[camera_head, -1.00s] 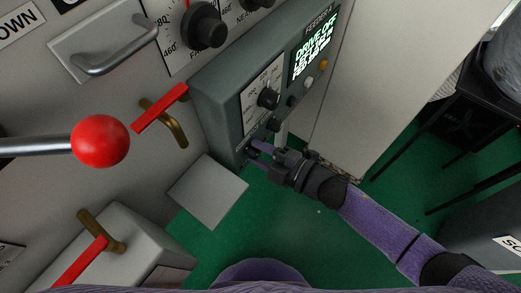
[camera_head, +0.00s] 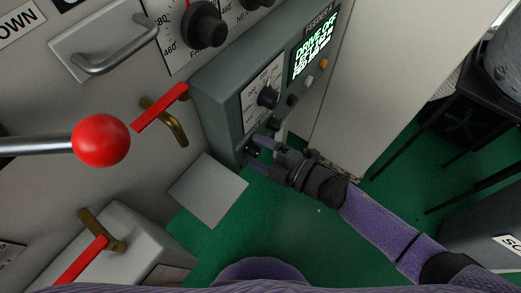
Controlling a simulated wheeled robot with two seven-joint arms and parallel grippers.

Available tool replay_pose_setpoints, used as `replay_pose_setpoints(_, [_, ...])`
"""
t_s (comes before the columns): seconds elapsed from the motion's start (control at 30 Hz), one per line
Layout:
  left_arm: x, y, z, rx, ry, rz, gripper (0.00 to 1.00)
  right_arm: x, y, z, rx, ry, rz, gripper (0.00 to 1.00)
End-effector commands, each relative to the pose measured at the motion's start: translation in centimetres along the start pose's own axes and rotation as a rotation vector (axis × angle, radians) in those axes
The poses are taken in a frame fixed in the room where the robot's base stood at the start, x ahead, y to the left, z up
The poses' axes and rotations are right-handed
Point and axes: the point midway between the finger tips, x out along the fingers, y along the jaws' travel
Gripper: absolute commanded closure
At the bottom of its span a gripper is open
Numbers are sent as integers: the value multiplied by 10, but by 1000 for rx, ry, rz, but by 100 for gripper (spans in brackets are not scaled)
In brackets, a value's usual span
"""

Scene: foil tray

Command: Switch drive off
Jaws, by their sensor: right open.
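The grey feeder control box (camera_head: 222,108) juts from the machine at upper centre. Its green display (camera_head: 314,45) reads "DRIVE OFF" on top, with smaller blurred lines below. A black knob (camera_head: 268,97) sits on a white dial plate, and a smaller black knob (camera_head: 273,124) sits below it. My right gripper (camera_head: 256,154) is open at the lower end of the box. Its two purple fingers straddle a small dark control (camera_head: 250,149) there, which is partly hidden; I cannot tell whether they touch it. My left gripper is out of view.
A lever with a red ball (camera_head: 101,140) reaches in from the left. Red-and-brass handles (camera_head: 160,108) and a metal pull handle (camera_head: 117,50) stick out of the machine. A grey plate (camera_head: 208,190) lies below the box. Green floor (camera_head: 290,225) is open.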

Motion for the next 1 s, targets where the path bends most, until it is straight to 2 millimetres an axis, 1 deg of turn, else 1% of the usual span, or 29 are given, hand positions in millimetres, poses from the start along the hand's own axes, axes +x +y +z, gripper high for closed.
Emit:
replay_pose_setpoints(0.07, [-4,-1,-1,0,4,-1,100,-9,2,-1,-1,-1,-1,20])
replay_pose_setpoints(0.3, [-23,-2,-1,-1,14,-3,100,-69,3,-1,-1,-3,-2,20])
replay_pose_setpoints(0.43, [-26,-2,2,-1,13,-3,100,-91,1,0,0,-2,-2,20])
replay_pose_setpoints(0.57, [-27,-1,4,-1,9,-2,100,-99,0,0,0,-1,-1,20])
replay_pose_setpoints(0.73, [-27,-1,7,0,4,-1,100,-99,0,0,0,0,-1,20])
replay_pose_setpoints(1.0, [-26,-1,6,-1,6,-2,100,-98,0,0,0,-1,-1,20])
